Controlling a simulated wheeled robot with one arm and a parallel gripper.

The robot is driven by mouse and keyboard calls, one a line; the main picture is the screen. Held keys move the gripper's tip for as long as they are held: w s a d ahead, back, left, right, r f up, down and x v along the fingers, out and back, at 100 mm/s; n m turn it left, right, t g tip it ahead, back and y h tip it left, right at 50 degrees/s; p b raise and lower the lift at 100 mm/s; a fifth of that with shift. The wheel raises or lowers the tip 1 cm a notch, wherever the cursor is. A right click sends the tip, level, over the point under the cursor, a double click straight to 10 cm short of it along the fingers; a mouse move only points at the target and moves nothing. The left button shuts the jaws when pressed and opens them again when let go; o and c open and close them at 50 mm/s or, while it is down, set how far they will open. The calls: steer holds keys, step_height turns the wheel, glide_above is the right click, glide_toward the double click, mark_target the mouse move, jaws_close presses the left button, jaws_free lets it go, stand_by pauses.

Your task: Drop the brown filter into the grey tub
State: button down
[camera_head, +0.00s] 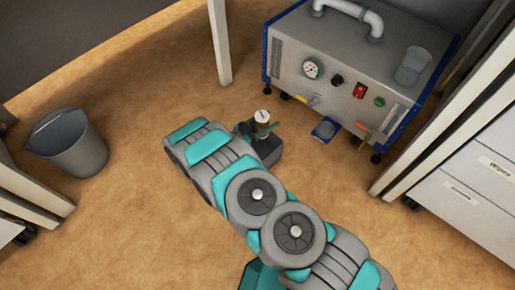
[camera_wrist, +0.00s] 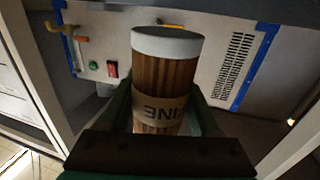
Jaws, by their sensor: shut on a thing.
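The brown filter (camera_wrist: 165,75) is a pleated brown cylinder with a white end cap and a printed paper band. My gripper (camera_wrist: 163,120) is shut on it, one finger on each side, in the wrist view. In the head view the filter (camera_head: 262,117) shows small and upright in my gripper (camera_head: 259,131), in front of the grey machine. The grey tub (camera_head: 68,143) is an open bucket with a handle, standing on the floor at the left, well apart from my gripper. The inside bottom of the tub is mostly hidden.
A grey machine (camera_head: 340,70) with a gauge and blue edges stands at the back right. White drawers (camera_head: 470,185) stand at the right. A white post (camera_head: 219,42) rises behind. Floor between my gripper and the tub is clear.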

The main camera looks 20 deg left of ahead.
mark_target(256, 129)
steer(key=shift+f, duration=0.55)
steer(key=shift+c, duration=0.2)
jaws_free()
steer(key=v, duration=0.7)
steer(key=shift+s+a, duration=0.25)
steer(key=shift+s, duration=0.05)
